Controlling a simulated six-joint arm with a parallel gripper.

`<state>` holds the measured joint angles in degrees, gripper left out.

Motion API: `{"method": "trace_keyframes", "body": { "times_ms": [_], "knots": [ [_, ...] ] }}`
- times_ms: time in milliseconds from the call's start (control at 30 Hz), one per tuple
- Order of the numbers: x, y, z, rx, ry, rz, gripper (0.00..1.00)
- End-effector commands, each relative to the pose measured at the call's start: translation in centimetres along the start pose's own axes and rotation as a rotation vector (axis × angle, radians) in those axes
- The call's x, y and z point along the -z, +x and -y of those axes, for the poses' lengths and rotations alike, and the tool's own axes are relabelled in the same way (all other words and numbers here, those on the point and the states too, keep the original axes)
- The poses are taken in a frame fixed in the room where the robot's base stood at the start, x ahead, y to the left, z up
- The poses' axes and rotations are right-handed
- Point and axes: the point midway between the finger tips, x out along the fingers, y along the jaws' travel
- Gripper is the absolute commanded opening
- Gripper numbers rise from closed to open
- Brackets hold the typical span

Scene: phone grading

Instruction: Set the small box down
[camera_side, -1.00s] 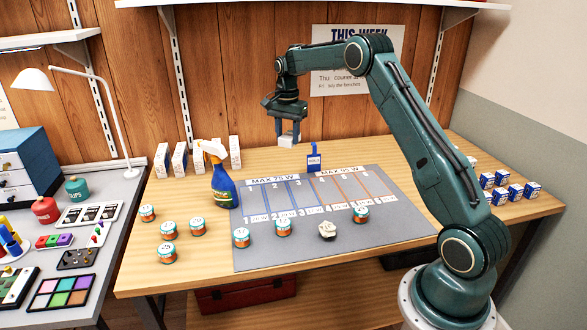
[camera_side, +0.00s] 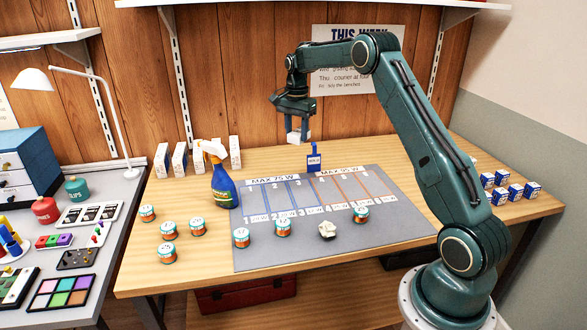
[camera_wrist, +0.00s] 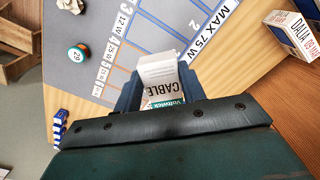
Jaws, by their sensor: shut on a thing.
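My gripper (camera_side: 299,137) is shut on a small white box (camera_side: 302,136) and holds it up in the air behind the grey mat (camera_side: 290,255). In the wrist view the box (camera_wrist: 157,73) sits between both fingers, with "CABLE" in dark print and a teal band reading "Voltwick". The mat has blue and orange outlined lanes under the headings "MAX 75 W" and "MAX 95 W". The box is clear of the table (camera_side: 200,270); its underside is hidden.
A spray bottle (camera_side: 222,183) stands left of the lanes. Several tins (camera_side: 168,252) and a crumpled paper ball (camera_side: 327,230) lie in front. Upright white boxes (camera_side: 197,158) stand back left; small blue boxes (camera_side: 515,191) lie at right.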

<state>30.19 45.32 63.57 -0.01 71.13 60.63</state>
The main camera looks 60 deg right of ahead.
Motion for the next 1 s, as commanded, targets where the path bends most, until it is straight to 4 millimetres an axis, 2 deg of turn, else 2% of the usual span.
{"method": "trace_keyframes", "body": {
  "times_ms": [300,500,700,1000],
  "knots": [
    [7.9,-0.2,-6.0,0.001,0.361,-0.001,0.17],
    [12.2,-0.2,-10.5,0.001,0.595,0.000,0.17],
    [14.5,-0.3,-13.3,0.001,0.737,0.000,0.17],
    [15.1,-0.2,-14.0,0.000,0.774,0.000,0.17]
  ]
}}
